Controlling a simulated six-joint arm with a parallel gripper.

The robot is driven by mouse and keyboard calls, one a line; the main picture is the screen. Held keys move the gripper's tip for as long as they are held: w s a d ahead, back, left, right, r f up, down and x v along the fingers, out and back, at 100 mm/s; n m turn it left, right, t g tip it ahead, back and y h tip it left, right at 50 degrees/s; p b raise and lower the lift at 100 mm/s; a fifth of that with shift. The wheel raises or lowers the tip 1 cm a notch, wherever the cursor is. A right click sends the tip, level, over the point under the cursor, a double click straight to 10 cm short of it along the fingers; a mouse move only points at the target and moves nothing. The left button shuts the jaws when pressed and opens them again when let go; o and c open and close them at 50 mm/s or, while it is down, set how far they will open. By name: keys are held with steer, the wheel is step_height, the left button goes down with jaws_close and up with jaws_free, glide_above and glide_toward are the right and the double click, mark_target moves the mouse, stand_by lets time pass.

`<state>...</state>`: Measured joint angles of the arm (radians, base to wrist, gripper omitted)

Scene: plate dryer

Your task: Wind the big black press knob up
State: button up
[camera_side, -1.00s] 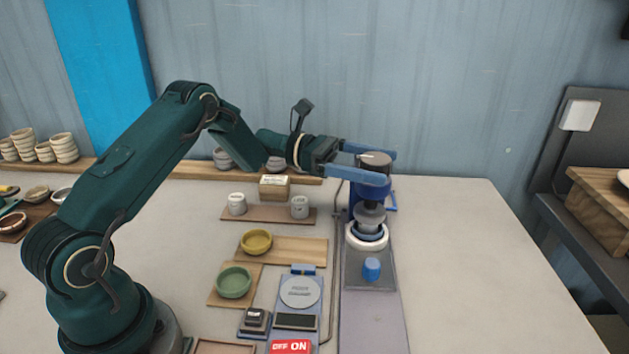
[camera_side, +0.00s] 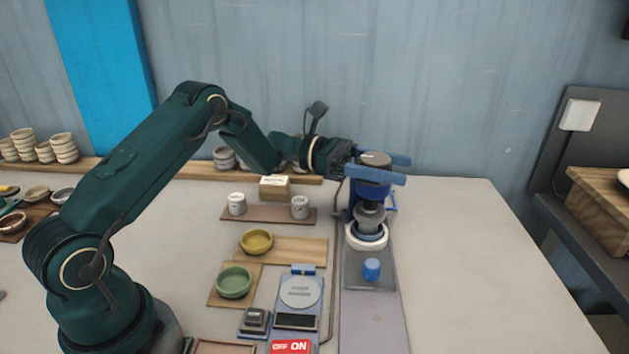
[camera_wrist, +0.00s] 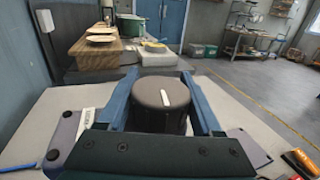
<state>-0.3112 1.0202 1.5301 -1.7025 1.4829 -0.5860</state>
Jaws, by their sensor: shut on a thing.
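The big black press knob (camera_side: 374,159) sits on top of the blue press (camera_side: 368,195), with a pale mark on its top. In the wrist view the knob (camera_wrist: 160,100) stands between the two blue fingers, its pale mark pointing lengthwise. My gripper (camera_side: 392,168) reaches in level from the left and is shut on the knob, one finger on each side. Under the press a grey stepped die sits over a white ring (camera_side: 367,236). The near finger hides part of the knob's lower edge in the side view.
Left of the press are a scale (camera_side: 299,292), a green bowl (camera_side: 234,281), a yellow bowl (camera_side: 257,241) and white cups. The table right of the press is clear.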

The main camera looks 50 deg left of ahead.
steer(key=shift+n+t, duration=0.3)
steer(key=shift+t, duration=0.1)
steer(key=n+t+y, duration=0.2)
steer(key=t+y, duration=0.1)
steer(key=n+t+y, duration=0.1)
steer(key=n, duration=0.1)
steer(key=shift+w+a+t, duration=0.3)
steer(key=shift+w+t, duration=0.05)
steer(key=shift+t, duration=0.05)
steer(key=shift+w+a+n+t+y, duration=0.15)
steer(key=shift+n+t+y, duration=0.5)
steer(key=shift+y, duration=0.4)
steer(key=shift+w+a+n+t+y, duration=0.15)
steer(key=shift+n+t+y, duration=0.5)
steer(key=shift+y, duration=0.4)
steer(key=o, duration=1.4)
steer(key=shift+c, duration=0.2)
steer(key=shift+s+a, duration=0.1)
steer(key=shift+v, duration=2.55)
